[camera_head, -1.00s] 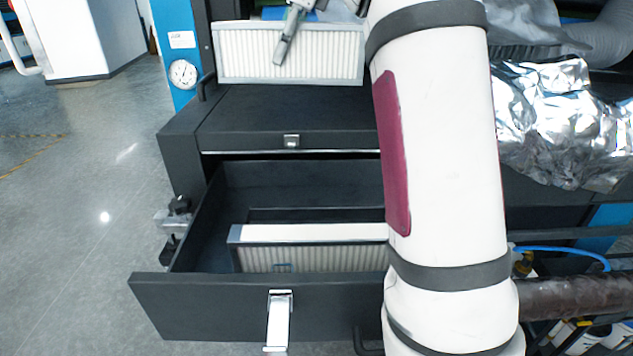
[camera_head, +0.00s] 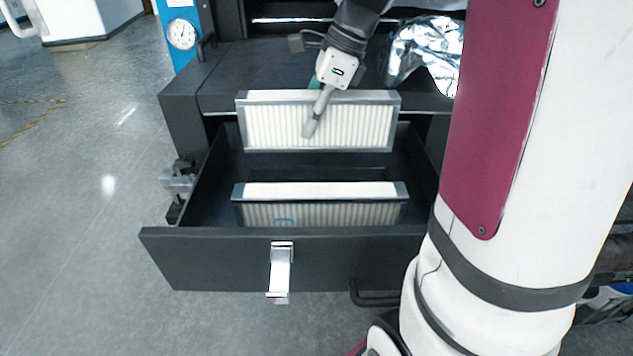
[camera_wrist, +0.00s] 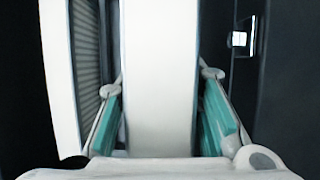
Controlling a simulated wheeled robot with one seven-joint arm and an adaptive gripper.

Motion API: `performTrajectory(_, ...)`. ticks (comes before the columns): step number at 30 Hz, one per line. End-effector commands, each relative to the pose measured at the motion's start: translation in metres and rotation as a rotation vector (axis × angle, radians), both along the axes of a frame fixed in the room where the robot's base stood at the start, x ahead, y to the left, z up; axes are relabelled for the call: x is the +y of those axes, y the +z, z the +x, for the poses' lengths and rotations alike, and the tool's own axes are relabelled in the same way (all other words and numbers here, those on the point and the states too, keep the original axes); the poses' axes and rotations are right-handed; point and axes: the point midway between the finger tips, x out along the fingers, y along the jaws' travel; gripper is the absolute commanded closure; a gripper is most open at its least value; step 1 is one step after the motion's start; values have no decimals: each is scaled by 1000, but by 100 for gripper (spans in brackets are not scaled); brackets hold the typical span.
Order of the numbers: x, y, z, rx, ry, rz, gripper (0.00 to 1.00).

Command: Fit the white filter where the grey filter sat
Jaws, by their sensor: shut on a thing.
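My gripper (camera_head: 318,110) is shut on the white filter (camera_head: 360,125), a pleated panel in a thin grey frame. It holds the filter upright and lengthwise over the rear of the open drawer, behind a second filter. In the wrist view the white filter's top edge (camera_wrist: 160,75) is between my two fingers (camera_wrist: 164,125). The second filter (camera_head: 350,213) stands in the front of the drawer (camera_head: 210,258), with a white top, greyer pleats and a small blue mark. Its pleats show at the left in the wrist view (camera_wrist: 88,60). The drawer floor behind it is mostly hidden.
The dark cabinet top (camera_head: 225,75) lies behind the held filter. The drawer front has a silver latch (camera_head: 280,270). Crumpled foil (camera_head: 428,50) is at the back right, and a dial gauge (camera_head: 182,34) is at the back left. Floor at left is clear.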

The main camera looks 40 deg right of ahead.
Motion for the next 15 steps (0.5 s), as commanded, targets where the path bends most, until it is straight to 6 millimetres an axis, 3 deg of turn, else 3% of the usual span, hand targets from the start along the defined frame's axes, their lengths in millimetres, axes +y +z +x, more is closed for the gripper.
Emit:
performTrajectory(9, 0, -52, -2, 4, -2, 1, 100)
performTrajectory(15, 0, -65, -1, 1, -1, 1, 100)
